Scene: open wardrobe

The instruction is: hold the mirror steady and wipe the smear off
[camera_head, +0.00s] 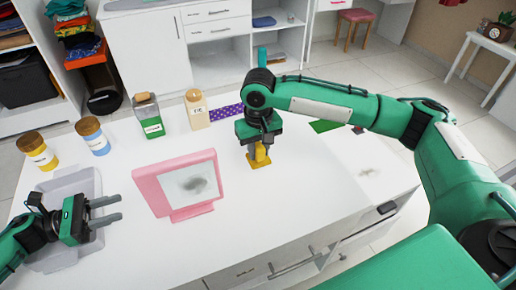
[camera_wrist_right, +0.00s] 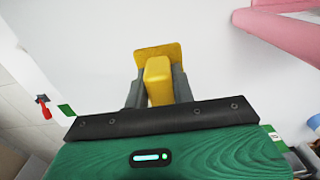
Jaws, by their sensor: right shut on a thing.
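The pink-framed mirror (camera_head: 149,190) stands upright on its pink foot on the white tabletop, with a grey smear (camera_head: 195,184) on its glass. Part of its pink frame (camera_wrist_right: 285,32) shows at the top right of the right wrist view. My left gripper (camera_head: 120,208) is left of the mirror, its two fingers apart, empty and pointing at the frame without touching. My right gripper (camera_head: 257,146) is right of the mirror, shut on the handle of a yellow wiper (camera_wrist_right: 158,75). The wiper's flat pad points down at the tabletop; I cannot tell whether it touches.
A clear tray (camera_head: 87,185) lies under my left gripper. Two jars (camera_head: 38,152) (camera_head: 92,138), a green bottle (camera_head: 150,118) and a beige bottle (camera_head: 197,112) stand behind the mirror. A purple dotted cloth (camera_head: 228,112) lies near them. Bare tabletop lies between mirror and wiper.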

